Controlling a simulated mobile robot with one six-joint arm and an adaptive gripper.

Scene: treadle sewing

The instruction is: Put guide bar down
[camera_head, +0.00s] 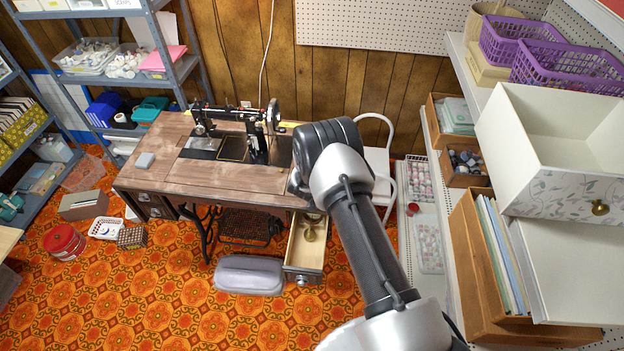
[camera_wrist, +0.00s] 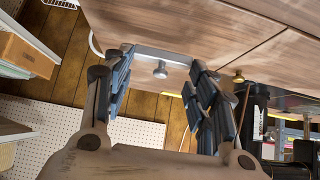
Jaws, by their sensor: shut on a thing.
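The guide bar (camera_wrist: 146,52), a pale grey metal strip with a round knob, spans between the fingertips of my gripper (camera_wrist: 160,60) in the wrist view. My gripper is shut on it, with a finger at either end. It appears close to the wooden sewing table top, which fills the top of the wrist view; I cannot tell whether they touch. In the head view the sewing table (camera_head: 150,180) carries a black treadle sewing machine (camera_head: 262,135). My arm hides the gripper and bar there, around the table's right end.
An open drawer (camera_head: 304,250) with a brass object inside juts out below the table's right end. A grey cushion-like object (camera_head: 249,274) lies on the floor beside it. A white chair (camera_head: 380,165) stands behind my arm. Shelves (camera_head: 440,230) crowd the right side. The table's left part is mostly clear.

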